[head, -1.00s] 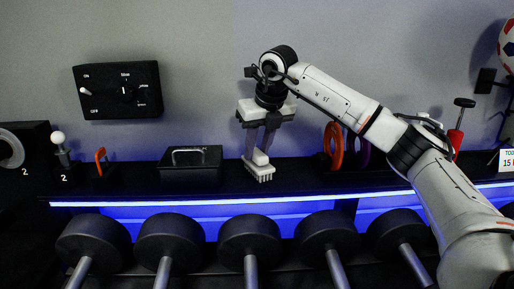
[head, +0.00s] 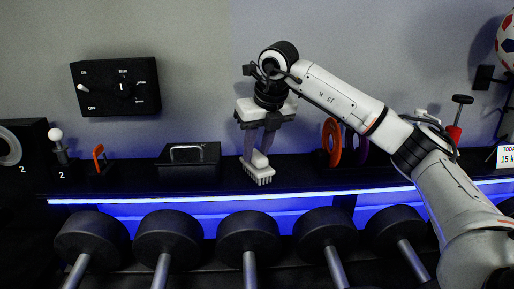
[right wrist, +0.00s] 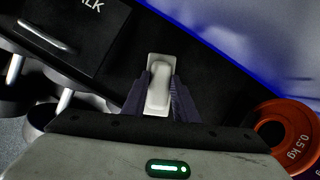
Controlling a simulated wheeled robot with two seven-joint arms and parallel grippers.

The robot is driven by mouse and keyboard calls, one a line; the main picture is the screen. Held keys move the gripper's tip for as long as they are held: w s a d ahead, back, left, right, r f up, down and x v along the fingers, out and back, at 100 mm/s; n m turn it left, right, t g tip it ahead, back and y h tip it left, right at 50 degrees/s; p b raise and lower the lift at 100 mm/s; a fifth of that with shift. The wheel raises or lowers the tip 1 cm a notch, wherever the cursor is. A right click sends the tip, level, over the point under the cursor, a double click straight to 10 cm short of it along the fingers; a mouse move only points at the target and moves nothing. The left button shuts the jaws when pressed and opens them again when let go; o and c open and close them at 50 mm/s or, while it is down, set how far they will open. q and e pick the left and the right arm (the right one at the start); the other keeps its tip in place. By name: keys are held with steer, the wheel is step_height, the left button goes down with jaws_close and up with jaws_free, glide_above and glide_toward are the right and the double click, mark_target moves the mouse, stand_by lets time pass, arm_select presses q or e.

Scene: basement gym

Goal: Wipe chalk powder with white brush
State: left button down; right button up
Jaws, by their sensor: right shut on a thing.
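The white brush (head: 257,172) is in my right gripper (head: 259,150), which points down above the black shelf (head: 330,184). The fingers are shut on the brush's upper part, and its bristles face down at the shelf. I cannot tell whether the bristles touch the shelf. The right wrist view also shows the brush (right wrist: 159,88) between the two dark fingers (right wrist: 158,98). A black box with a handle (head: 189,160), lettered "LK" in the wrist view (right wrist: 85,28), stands left of the brush. No chalk powder can be made out. My left gripper is not in view.
An orange ring weight (head: 332,142) stands right of the gripper. An orange-handled item (head: 99,158) and a white-knobbed lever (head: 57,145) stand at the left. A black switch panel (head: 116,87) hangs on the wall. Several dumbbells (head: 248,239) lie below the shelf.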

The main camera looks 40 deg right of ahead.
steer(key=shift+w+d+r+p, duration=0.1)
steer(key=shift+w+d+p, duration=0.45)
steer(key=shift+w, duration=0.05)
steer(key=shift+w+d+p, duration=0.55)
steer(key=shift+w+d, duration=0.15)
steer(key=shift+w, duration=0.15)
steer(key=shift+w+d+f, duration=0.2)
steer(key=shift+w+d, duration=0.5)
steer(key=shift+w, duration=0.1)
steer(key=shift+r, duration=3)
step_height(320, 180, up, 3)
steer(key=shift+f, duration=0.1)
